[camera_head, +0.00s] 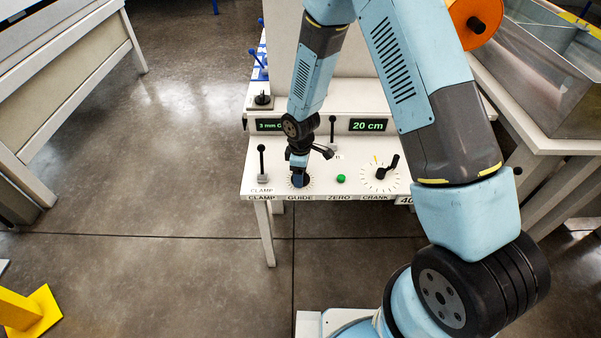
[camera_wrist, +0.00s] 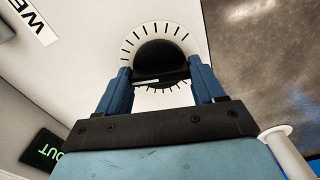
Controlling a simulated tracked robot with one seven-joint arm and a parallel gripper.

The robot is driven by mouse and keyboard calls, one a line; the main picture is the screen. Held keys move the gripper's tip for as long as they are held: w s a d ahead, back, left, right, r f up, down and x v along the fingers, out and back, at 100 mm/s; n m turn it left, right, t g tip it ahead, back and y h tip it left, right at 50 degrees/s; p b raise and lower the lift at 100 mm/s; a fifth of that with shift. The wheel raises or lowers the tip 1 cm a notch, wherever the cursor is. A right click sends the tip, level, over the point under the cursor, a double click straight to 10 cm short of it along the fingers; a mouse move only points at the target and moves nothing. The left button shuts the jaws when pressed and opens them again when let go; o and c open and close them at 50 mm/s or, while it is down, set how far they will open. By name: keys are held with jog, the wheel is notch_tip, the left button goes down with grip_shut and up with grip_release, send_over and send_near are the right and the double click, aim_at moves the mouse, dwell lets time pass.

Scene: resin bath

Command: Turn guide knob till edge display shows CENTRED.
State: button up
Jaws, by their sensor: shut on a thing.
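The guide knob (camera_wrist: 160,55) is black and round, in the middle of a ring of tick marks on the white panel. My gripper (camera_wrist: 160,76) is shut on it, one blue finger on each side. In the head view my gripper (camera_head: 299,168) points down over the GUIDE dial and mostly hides the knob. The edge display (camera_head: 267,125) shows green text starting "3 mm", its end hidden behind my arm.
A clamp lever (camera_head: 262,160) stands left of the dial. A green zero button (camera_head: 341,178) and a black crank (camera_head: 386,168) are to the right. Another display (camera_head: 369,125) reads "20 cm". A metal tank (camera_head: 550,80) stands at the right.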

jog(key=m, duration=0.4)
jog(key=shift+m, duration=0.3)
jog(key=shift+w+m, duration=0.1)
jog(key=shift+m, duration=2.4)
jog(key=o, duration=1)
jog(key=shift+o, duration=0.2)
jog(key=shift+r, duration=0.1)
notch_tip(320, 180, up, 14)
jog(key=shift+f, duration=0.25)
